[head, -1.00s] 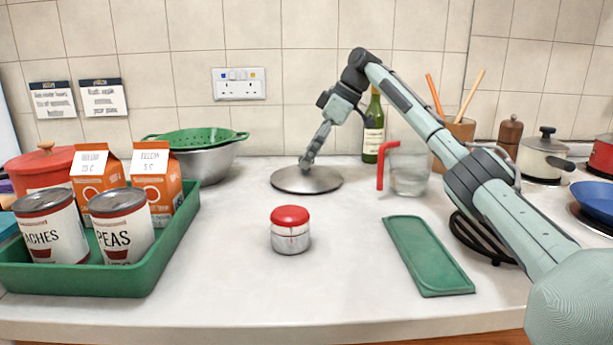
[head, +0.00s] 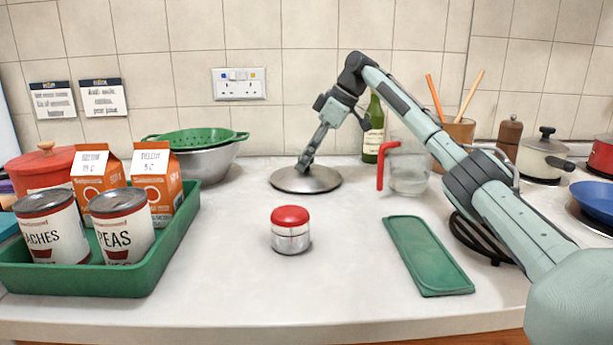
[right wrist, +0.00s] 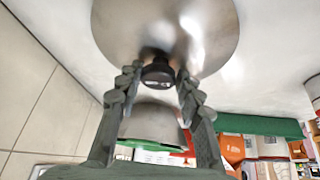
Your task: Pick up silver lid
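The silver lid (head: 322,182) lies flat on the counter towards the back, a round metal disc. My right gripper (head: 304,164) reaches down to its middle and hides the knob in the head view. In the right wrist view the lid (right wrist: 205,35) fills the top, with its dark knob (right wrist: 157,72) between the two fingertips of my right gripper (right wrist: 158,76). The fingers stand apart on either side of the knob, with what look like narrow gaps. Contact is not clear. My left gripper is not in view.
A red-topped jar (head: 290,230) stands in front of the lid. A glass jug (head: 410,170) with a red handle and a bottle (head: 373,140) stand to the right, near my arm. A metal bowl with a green colander (head: 200,137) is to the left. A green tray (head: 428,255) lies front right.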

